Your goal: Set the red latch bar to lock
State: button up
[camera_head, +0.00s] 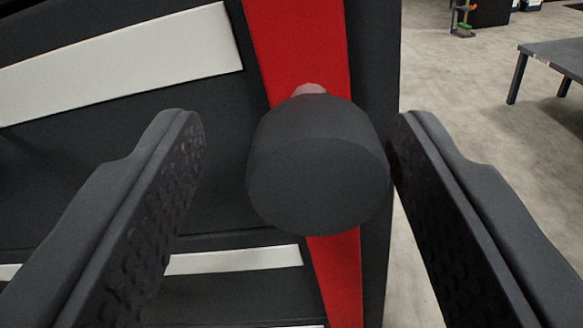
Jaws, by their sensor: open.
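The red latch bar (302,45) runs from top to bottom of the view, slightly tilted, along the edge of a dark panel. A black round knob (318,170) stands out from its middle on a pale stem (309,89) and hides part of the bar. My gripper (296,135) is open, with one finger on each side of the knob. The left finger is clearly apart from the knob. The right finger is very close to the knob's right side; I cannot tell if it touches. No lock marking shows.
The dark panel (120,165) with white stripes (130,62) fills the left side. Its right edge ends just beyond the bar. Past it is open concrete floor (480,120), with a dark table (560,58) at the far right and a small colored item (464,18) on the floor behind.

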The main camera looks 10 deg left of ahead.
jog(key=s+p, duration=0.2)
jog(key=s, duration=1)
jog(key=shift+s+a, duration=0.25)
